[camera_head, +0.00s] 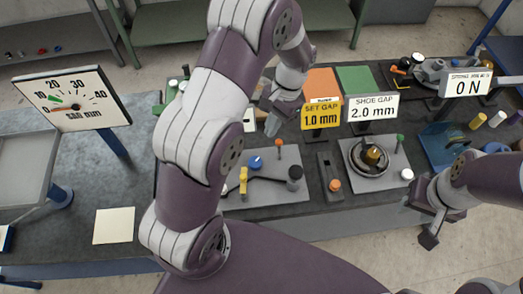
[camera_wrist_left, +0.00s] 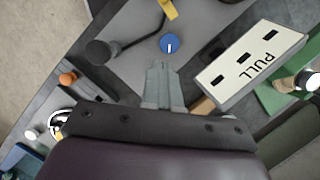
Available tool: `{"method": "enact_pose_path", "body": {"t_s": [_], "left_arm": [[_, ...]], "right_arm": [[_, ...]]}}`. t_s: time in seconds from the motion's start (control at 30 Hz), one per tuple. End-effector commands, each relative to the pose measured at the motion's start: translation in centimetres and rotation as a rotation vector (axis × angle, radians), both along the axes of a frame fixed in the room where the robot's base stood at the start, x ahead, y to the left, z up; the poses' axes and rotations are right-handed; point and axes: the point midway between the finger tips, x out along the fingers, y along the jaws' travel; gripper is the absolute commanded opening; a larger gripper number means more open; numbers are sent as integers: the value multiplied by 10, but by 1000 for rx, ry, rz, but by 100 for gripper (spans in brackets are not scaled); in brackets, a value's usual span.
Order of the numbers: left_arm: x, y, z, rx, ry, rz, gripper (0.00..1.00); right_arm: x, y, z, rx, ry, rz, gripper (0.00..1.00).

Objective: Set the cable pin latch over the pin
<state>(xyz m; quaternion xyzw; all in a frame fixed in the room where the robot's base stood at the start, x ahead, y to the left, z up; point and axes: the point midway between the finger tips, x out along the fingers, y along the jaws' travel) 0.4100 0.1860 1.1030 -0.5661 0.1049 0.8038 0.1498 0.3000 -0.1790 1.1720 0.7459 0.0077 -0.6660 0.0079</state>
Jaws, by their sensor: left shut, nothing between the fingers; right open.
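A grey plate (camera_head: 265,200) carries a blue knob (camera_head: 255,162), an upright yellow piece (camera_head: 243,180), a black cable (camera_head: 268,180) and a dark cylinder (camera_head: 294,178). The yellow piece may be the latch; I cannot tell which part is the pin. My left gripper (camera_head: 271,125) is shut and empty, above and behind the plate. In the left wrist view its fingertips (camera_wrist_left: 163,68) point towards the blue knob (camera_wrist_left: 171,43), apart from it in the picture. The yellow piece (camera_wrist_left: 169,8) is cut off at that view's top edge. My right gripper (camera_head: 420,216) is open and empty at the right.
A white PULL sign (camera_wrist_left: 246,65) stands close beside the left fingers. A second plate with a round drum (camera_head: 370,157) lies to the right. An orange-knobbed block (camera_head: 334,185) sits between the plates.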

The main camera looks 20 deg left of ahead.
Motion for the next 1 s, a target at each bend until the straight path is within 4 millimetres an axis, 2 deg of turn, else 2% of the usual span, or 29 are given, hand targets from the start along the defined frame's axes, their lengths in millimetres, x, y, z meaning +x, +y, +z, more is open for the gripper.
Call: {"method": "enact_pose_path", "body": {"t_s": [0.37, 0.47, 0.67, 0.8, 0.83, 0.9, 1.0], "left_arm": [[-4, 1, -4, -2, 14, -8, 0], [-7, 2, -17, -2, 12, -7, 0], [-19, 6, -58, -2, 11, -7, 0], [-30, 10, -80, -3, 14, -6, 0], [-32, 11, -78, -2, 17, -6, 0], [-36, 13, -90, -2, 16, -7, 0], [-51, 19, -90, -2, 14, -6, 0]], "right_arm": [[0, 0, -5, 0, -1, 0, 43], [0, 0, -20, 0, -1, 0, 43], [0, 0, -67, 0, 0, 0, 43], [0, 0, -77, 0, 0, 0, 43], [0, 0, -66, 0, 0, 0, 43], [0, 0, -61, 0, -1, 0, 43], [0, 0, -52, 0, -1, 0, 43]]}}
